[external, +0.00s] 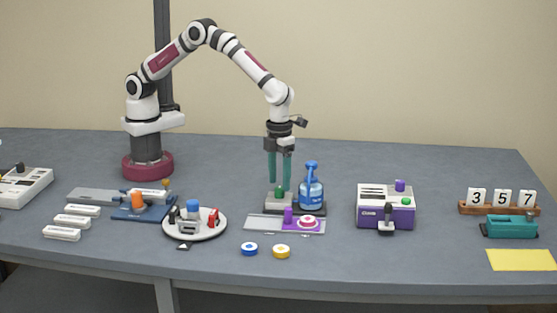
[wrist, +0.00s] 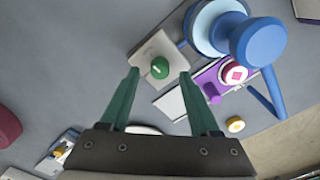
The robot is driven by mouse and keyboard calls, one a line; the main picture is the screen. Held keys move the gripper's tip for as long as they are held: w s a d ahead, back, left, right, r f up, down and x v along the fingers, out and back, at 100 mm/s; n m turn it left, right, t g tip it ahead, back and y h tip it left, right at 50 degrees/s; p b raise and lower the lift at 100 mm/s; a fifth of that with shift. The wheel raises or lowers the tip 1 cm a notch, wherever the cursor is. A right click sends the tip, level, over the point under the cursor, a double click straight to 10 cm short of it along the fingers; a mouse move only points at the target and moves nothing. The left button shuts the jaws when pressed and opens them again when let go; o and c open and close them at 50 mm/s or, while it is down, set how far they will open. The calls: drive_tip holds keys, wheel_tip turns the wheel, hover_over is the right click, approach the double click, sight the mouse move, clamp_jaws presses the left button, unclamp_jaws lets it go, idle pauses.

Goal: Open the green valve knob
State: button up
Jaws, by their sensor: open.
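The green valve knob (wrist: 160,67) is round with a pale mark on its top. It sits on a light grey block (wrist: 146,49); in the external view the knob (external: 279,190) shows just below my fingertips. My gripper (external: 280,181) points straight down with its two teal fingers apart and nothing between them. In the wrist view my gripper (wrist: 159,73) has one fingertip on each side of the knob in the picture. Whether the fingers reach down around the knob or stay above it, I cannot tell.
A blue pump bottle (external: 312,188) stands close on the right of the knob. A purple slide plate (external: 288,216) lies in front. A round white tray (external: 195,224) is to the left and a purple machine (external: 386,208) to the right. The table behind is clear.

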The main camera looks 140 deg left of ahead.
sight(279, 188)
wheel_tip(279, 188, up, 14)
drive_tip(key=shift+f, duration=0.1)
drive_tip(key=s+d+r+n, duration=0.55)
drive_tip(key=s+d, duration=0.35)
drive_tip(key=s, duration=0.2)
drive_tip(key=s+d+f+n+y, duration=0.1)
drive_tip(key=s+d+f+n, duration=0.1)
drive_tip(key=s, duration=0.8)
drive_tip(key=s+d+f+n, duration=0.1)
drive_tip(key=s+d+n, duration=0.3)
drive_tip(key=s, duration=0.7)
drive_tip(key=shift+d+f+n+y, duration=0.2)
drive_tip(key=shift+f+n+y, duration=0.2)
drive_tip(key=shift+n, duration=0.15)
